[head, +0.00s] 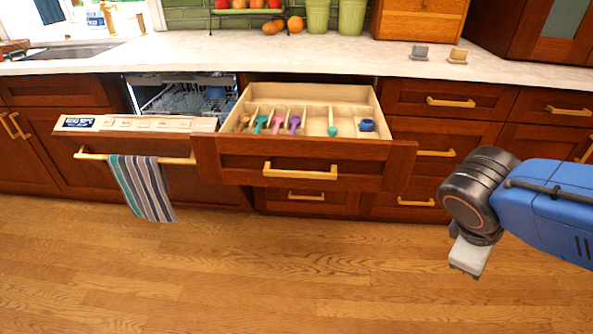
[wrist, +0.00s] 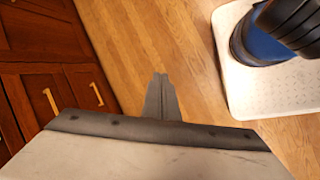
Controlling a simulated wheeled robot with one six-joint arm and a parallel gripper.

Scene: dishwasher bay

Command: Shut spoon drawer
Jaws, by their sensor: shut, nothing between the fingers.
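The spoon drawer (head: 300,164) is pulled out under the counter in the head view, with a dark red wooden front and a brass bar handle (head: 300,172). Its light wooden inside has dividers with several coloured spoons (head: 277,122) and a small blue item (head: 366,125). My gripper (head: 466,262) hangs at the right, below and apart from the drawer, over the floor. In the wrist view my gripper's fingers (wrist: 160,92) are together and empty, pointing at wood floor. The spoon drawer cannot be made out in the wrist view.
The dishwasher door (head: 135,123) is ajar left of the drawer, with a striped towel (head: 145,188) on its handle. Shut drawers (head: 440,137) with brass handles stand right of the spoon drawer. The wood floor (head: 250,270) in front is clear.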

